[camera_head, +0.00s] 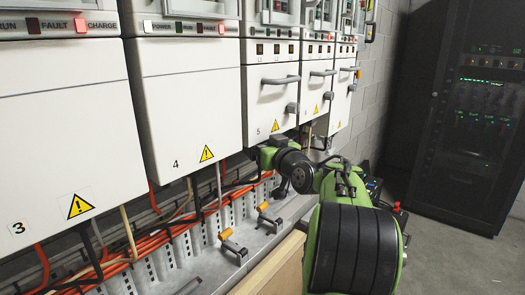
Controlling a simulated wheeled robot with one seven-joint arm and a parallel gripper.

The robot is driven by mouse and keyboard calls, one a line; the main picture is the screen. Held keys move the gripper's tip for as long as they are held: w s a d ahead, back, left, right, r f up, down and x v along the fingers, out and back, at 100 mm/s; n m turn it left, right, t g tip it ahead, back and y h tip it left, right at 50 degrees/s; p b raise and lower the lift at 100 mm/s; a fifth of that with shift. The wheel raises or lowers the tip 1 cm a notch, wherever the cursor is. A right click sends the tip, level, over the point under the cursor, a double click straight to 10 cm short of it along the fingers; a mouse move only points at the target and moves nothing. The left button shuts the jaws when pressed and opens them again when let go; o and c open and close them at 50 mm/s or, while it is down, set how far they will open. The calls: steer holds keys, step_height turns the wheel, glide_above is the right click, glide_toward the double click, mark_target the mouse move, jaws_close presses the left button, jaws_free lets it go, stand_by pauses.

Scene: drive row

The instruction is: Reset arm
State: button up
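My green and black arm reaches from the lower right toward the row of white drive cabinets. Its far end is low, beneath the cabinet marked 5 (270,108) and close to the orange cables. My gripper's fingers are hidden behind the arm and against the dark cables, so I cannot tell whether they are open or shut. I cannot make out anything held.
Orange cables (140,243) run in a tray below. Two orange-topped clamps (232,244) stick out. A black server rack (460,120) stands right; floor beside it is clear.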

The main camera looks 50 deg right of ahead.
steer(key=shift+s+d+m+h, duration=0.2)
steer(key=shift+d+m+h, duration=0.1)
steer(key=shift+h, duration=0.1)
steer(key=shift+w+a, duration=0.1)
steer(key=shift+a, duration=0.05)
steer(key=c, duration=1.7)
steer(key=shift+c, duration=0.2)
steer(key=n+y, duration=0.1)
steer(key=n+y+p, duration=0.1)
steer(key=y, duration=0.1)
steer(key=shift+d+r, duration=0.1)
steer(key=shift+d, duration=0.2)
steer(key=shift+n+t+y, duration=0.3)
steer(key=shift+y, duration=0.1)
steer(key=shift+n+y+p, duration=0.3)
steer(key=shift+y+p, duration=0.1)
steer(key=shift+y, duration=0.1)
